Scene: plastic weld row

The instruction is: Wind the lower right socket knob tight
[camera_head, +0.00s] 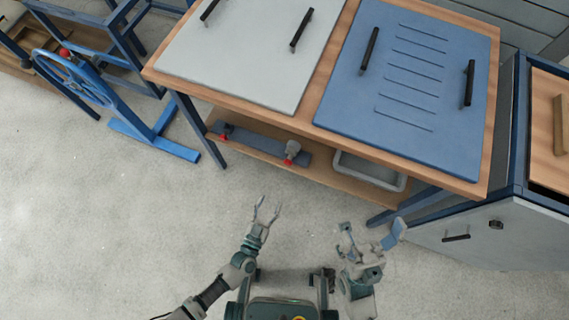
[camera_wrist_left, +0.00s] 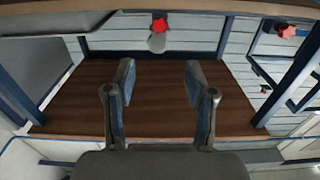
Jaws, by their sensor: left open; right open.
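A blue bar (camera_head: 262,145) lies on the lower shelf of the bench, with a small red knob at its left end (camera_head: 224,136). At its right end a grey fitting (camera_head: 293,148) has a red knob (camera_head: 289,161). My left gripper (camera_head: 267,211) is open and empty over the floor, short of the shelf. In the left wrist view its open fingers (camera_wrist_left: 160,85) show, with a red star-shaped knob (camera_wrist_left: 160,25) on a grey piece beyond them and another red knob (camera_wrist_left: 287,31) at the right. I cannot match these to the head view. My right gripper (camera_head: 368,238) is open, in front of the bench.
The bench top holds a white panel (camera_head: 240,50) and a blue panel (camera_head: 400,90), both with black handles. A grey bin (camera_head: 370,173) sits on the shelf's right. A blue handwheel stand (camera_head: 75,75) stands left, a cabinet (camera_head: 490,235) right. The floor (camera_head: 120,230) between is clear.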

